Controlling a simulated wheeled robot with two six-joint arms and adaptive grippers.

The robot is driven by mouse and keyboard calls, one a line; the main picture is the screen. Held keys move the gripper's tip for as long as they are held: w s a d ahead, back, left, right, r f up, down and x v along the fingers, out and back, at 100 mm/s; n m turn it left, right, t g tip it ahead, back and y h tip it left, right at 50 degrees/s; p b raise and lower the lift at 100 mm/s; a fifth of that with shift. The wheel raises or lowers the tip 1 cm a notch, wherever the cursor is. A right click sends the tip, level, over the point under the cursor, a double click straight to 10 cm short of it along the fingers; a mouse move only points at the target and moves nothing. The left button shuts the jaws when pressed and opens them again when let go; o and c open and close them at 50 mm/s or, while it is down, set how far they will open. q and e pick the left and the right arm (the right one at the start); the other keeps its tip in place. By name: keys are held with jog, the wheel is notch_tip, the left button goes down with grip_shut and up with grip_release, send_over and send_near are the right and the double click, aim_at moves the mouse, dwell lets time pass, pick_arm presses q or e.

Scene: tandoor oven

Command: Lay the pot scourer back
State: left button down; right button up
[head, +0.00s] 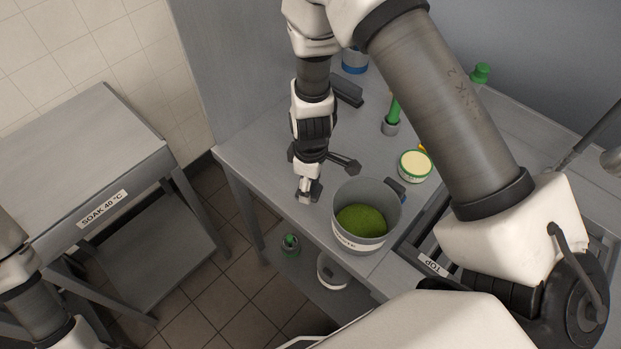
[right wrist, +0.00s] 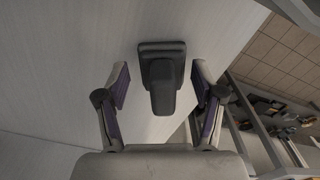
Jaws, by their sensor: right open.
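The pot scourer (right wrist: 161,78), a dark grey block with a raised grip, lies on the pale worktop in the right wrist view. It is ahead of my open right gripper (right wrist: 160,75), centred between the two fingers, with a visible gap on each side. In the head view the right gripper (head: 308,190) hangs over the worktop (head: 262,150) near its front left edge, left of the pot. I cannot clearly tell the scourer from the gripper's dark parts there. My left arm shows at the lower left, its gripper out of frame.
A grey pot (head: 368,190) with green contents stands close right of the gripper. A side table (head: 75,150) marked SOAK stands left across a floor gap.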

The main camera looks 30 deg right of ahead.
jog(key=shift+r, duration=0.45)
notch_tip(320, 180, up, 12)
jog(key=shift+f+b, duration=0.25)
jog(key=shift+b, duration=0.35)
